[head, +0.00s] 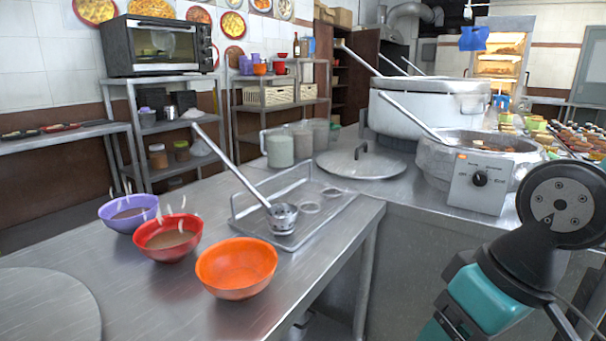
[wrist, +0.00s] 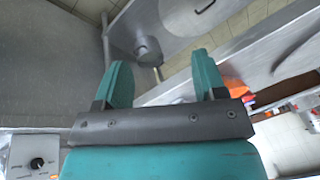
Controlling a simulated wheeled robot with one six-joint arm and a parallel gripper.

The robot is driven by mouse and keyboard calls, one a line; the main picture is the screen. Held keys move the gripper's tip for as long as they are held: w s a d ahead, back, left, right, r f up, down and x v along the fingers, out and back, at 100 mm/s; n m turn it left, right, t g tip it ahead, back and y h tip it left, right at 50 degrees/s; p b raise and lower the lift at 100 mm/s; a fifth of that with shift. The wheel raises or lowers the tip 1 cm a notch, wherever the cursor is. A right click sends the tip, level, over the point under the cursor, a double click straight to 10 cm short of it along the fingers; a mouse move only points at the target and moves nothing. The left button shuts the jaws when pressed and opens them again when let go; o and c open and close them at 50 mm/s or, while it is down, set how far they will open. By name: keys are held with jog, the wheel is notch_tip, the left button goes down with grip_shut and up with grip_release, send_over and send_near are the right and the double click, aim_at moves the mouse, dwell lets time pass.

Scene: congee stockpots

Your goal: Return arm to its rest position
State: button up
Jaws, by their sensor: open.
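My gripper (wrist: 163,78) shows in the wrist view with its two teal fingers spread apart and nothing between them. Its fingertips touch nothing that I can see. In the head view my black and teal arm is folded at the lower right, beside the counter and in front of the control box (head: 480,182). The fingers cannot be made out in that view. The control box also shows at the lower left of the wrist view (wrist: 36,155).
A ladle (head: 283,215) rests in a metal tray (head: 325,222). Purple (head: 129,213) and red (head: 167,238) bowls hold steaming brown liquid; an orange bowl (head: 236,268) is empty. A lid (head: 362,165) lies near the stockpots (head: 428,105). A cooker pot (head: 440,160) holds another ladle.

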jog(key=s+r+n+p, duration=0.1)
jog(key=s+r+p, duration=0.1)
jog(key=r+p, duration=0.7)
jog(key=s+a+r+g+p, duration=0.1)
jog(key=s+r+p, duration=0.1)
jog(key=r+p, duration=0.8)
jog(key=shift+s+a+r+n+y, duration=0.15)
jog(key=shift+a+r+n+y, duration=0.2)
jog(key=shift+r, duration=0.5)
jog(key=shift+d, duration=0.1)
